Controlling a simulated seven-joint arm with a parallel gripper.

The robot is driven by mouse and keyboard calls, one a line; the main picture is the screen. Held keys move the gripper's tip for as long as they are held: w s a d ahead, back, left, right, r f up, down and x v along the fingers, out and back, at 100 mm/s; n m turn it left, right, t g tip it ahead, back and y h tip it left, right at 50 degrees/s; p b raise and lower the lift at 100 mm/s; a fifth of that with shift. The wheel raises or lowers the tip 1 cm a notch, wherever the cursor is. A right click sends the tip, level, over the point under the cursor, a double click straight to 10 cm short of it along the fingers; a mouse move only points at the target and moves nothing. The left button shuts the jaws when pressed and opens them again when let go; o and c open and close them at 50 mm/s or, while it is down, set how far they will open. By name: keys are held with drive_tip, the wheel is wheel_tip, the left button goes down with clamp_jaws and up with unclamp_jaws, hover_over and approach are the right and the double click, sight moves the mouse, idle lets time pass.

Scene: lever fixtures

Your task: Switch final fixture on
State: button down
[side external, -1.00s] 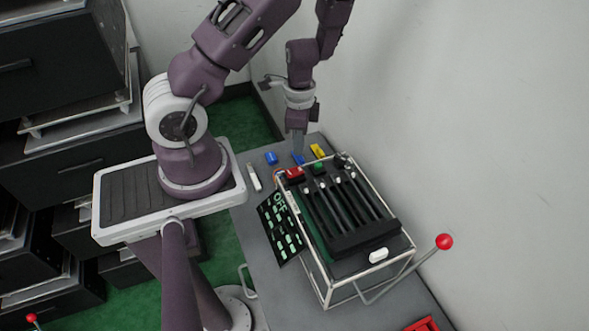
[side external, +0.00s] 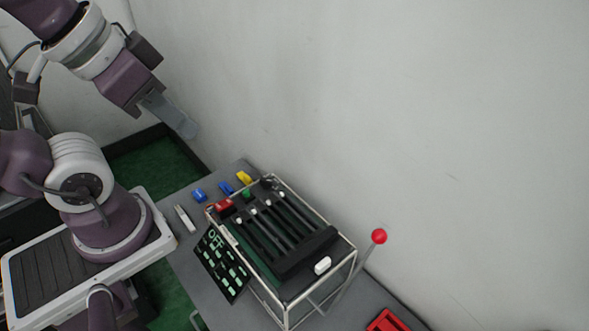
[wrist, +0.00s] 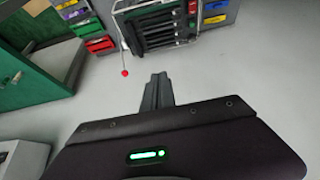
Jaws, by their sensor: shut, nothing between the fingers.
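The fixture (side external: 285,240) is a wire-framed box with black sliders on top and a dark panel (side external: 222,263) reading "OFF" on its near side. Its lever, a grey rod with a red ball (side external: 379,236), rises at the right end, leaning up and right. The ball also shows in the wrist view (wrist: 124,73), below the fixture's frame. My gripper (side external: 187,128) is shut and empty, raised in the air to the upper left of the fixture, apart from it and the lever. Its closed fingers show in the wrist view (wrist: 158,80).
Blue (side external: 199,195) and yellow (side external: 244,178) blocks sit on the grey table by the fixture's far left end. A red tray (side external: 388,321) is at the lower right. A plain wall stands behind. Coloured drawers (wrist: 85,25) and a green cabinet (wrist: 40,75) show in the wrist view.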

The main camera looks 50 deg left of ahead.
idle(0.3)
drive_tip(key=m+g, duration=0.6)
drive_tip(key=m, duration=1.2)
hover_over(219, 205)
wheel_tip(219, 205, down, 22)
drive_tip(key=shift+w+d+r, duration=0.1)
drive_tip(key=shift+w, duration=0.05)
wheel_tip(219, 205, down, 14)
